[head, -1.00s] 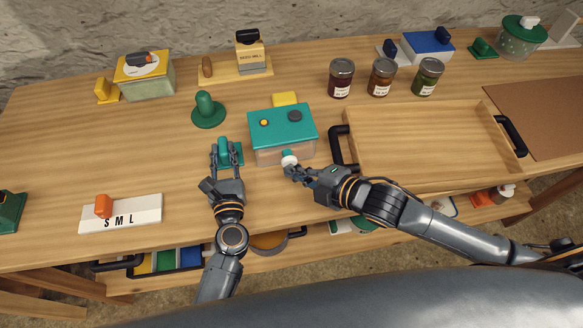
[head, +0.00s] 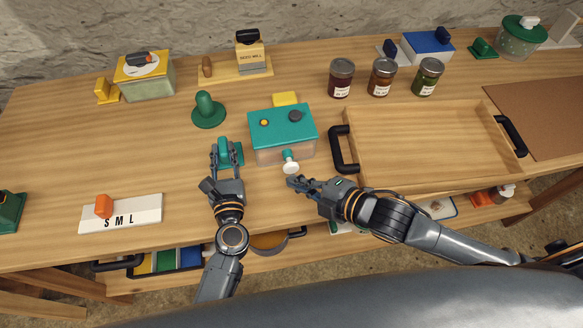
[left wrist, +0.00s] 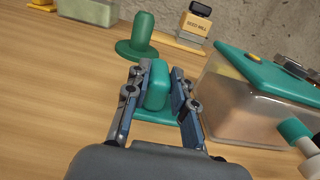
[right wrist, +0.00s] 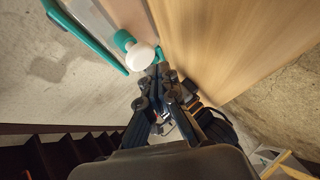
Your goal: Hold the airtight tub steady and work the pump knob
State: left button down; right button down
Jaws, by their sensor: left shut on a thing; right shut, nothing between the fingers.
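The airtight tub (head: 284,150) has clear walls and a teal lid (head: 270,135); it also shows in the left wrist view (left wrist: 232,112). Its pump knob (head: 291,168) is white on a teal stem and sticks out of the front wall; the right wrist view shows it too (right wrist: 140,57). My left gripper (head: 226,150) is shut on an upright teal grip (left wrist: 157,86) with a flat base, left of the tub. I cannot tell whether the grip joins the tub. My right gripper (head: 294,182) is shut and empty, just in front of the knob and apart from it.
A wooden tray (head: 430,178) with black handles lies right of the tub. A green knobbed stand (head: 207,112) is behind my left gripper. Several jars stand behind the tray. The table between board and left gripper is bare.

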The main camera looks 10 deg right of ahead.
jog(key=shift+s, duration=0.2)
jog(key=shift+s+d, duration=0.1)
jog(key=shift+s, duration=2.35)
dwell(0.5)
jog(key=s, duration=0.3)
jog(key=shift+s, duration=0.4)
jog(key=shift+w, duration=0.15)
jog(key=shift+w, duration=4.3)
jog(key=shift+w, duration=0.1)
